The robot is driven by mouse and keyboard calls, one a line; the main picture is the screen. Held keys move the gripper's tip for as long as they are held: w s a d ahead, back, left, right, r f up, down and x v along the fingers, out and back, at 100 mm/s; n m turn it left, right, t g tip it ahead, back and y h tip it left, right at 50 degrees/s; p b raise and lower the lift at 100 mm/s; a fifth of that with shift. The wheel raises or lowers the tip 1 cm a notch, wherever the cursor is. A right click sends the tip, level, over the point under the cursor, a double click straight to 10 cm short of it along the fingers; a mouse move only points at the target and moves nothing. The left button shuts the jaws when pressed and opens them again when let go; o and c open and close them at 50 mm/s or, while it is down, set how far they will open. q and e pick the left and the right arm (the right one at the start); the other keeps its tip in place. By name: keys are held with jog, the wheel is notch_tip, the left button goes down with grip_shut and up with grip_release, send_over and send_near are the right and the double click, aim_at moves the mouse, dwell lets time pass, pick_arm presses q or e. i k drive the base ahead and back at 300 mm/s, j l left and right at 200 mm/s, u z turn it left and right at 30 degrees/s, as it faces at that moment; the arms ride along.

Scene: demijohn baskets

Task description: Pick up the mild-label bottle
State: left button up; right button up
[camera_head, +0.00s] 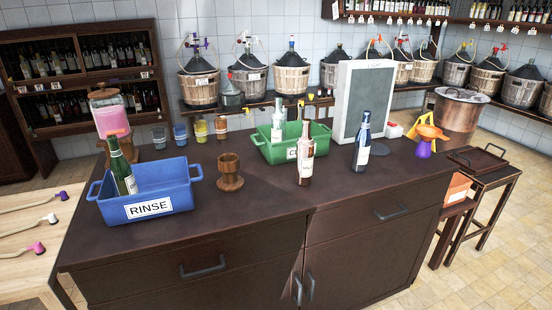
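Several labelled bottles are in view, but their labels are too small to read, so I cannot tell which is the mild-label one. A brown-pink bottle with a pale label (306,163) stands upright on the dark counter (250,220), in front of the green bin. A dark blue bottle with a white label (362,142) stands upright to its right. A green bottle (121,168) leans in the blue bin marked RINSE (178,188). A pale bottle (277,122) is in the green bin (264,150). Neither of my grippers is in view.
A wooden cup-like stand (230,174) is between the bins. Coloured cups (200,131) and a pink-filled dispenser (110,118) stand behind. A framed board (361,100) stands behind the blue bottle. A purple-orange funnel (425,140) is at right. The counter's front strip is clear.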

aim_at(305, 144)
jog(key=i+l+u, duration=0.1)
jog(key=l+u, duration=0.15)
jog(key=u, duration=0.25)
jog(key=l+u, duration=0.3)
jog(key=u, duration=0.2)
jog(key=l+u, duration=0.3)
jog(key=u, duration=0.2)
